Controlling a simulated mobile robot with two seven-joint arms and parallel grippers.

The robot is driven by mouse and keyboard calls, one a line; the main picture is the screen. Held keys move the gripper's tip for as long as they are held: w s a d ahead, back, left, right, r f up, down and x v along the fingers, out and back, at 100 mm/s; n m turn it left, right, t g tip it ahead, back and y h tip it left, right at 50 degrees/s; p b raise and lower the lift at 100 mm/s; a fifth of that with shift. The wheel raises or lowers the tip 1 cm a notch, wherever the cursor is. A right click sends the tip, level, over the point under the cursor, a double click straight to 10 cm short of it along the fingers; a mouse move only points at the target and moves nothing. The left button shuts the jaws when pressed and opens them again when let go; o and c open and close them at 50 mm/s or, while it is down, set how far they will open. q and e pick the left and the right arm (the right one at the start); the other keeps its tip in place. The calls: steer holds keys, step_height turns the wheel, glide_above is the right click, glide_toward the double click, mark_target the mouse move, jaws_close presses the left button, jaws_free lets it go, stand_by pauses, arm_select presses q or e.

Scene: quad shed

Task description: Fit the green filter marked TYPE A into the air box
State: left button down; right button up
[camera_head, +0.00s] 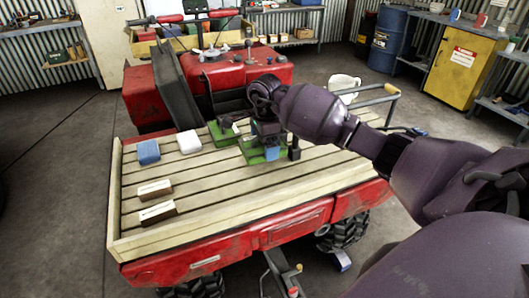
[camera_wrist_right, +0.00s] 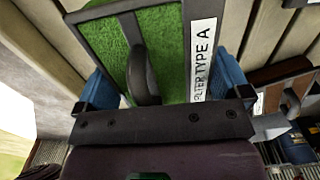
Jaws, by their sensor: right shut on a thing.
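The green filter (camera_wrist_right: 160,38) has a dark frame, a dark handle and a white label reading TYPE A in the right wrist view. My right gripper (camera_wrist_right: 165,85) is shut on it, with a blue-padded finger on either side. In the head view the green filter (camera_head: 254,154) is low over the slatted cargo bed, partly covered by the right gripper (camera_head: 270,148); I cannot tell whether it touches the slats. I cannot clearly make out the air box; a dark recess (camera_head: 230,99) shows on the red quad beside a raised dark panel (camera_head: 175,85). My left gripper is not in view.
Another green piece (camera_head: 220,132) lies just left of the gripper. A blue block (camera_head: 148,151), a white block (camera_head: 190,142) and two labelled brown blocks (camera_head: 155,188) lie on the bed's left. A low wooden rim (camera_head: 240,212) edges the bed. The front middle slats are clear.

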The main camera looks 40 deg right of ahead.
steer(key=shift+f, duration=1.7)
steer(key=shift+f, duration=0.1)
steer(key=o, duration=0.6)
steer(key=shift+c, duration=0.2)
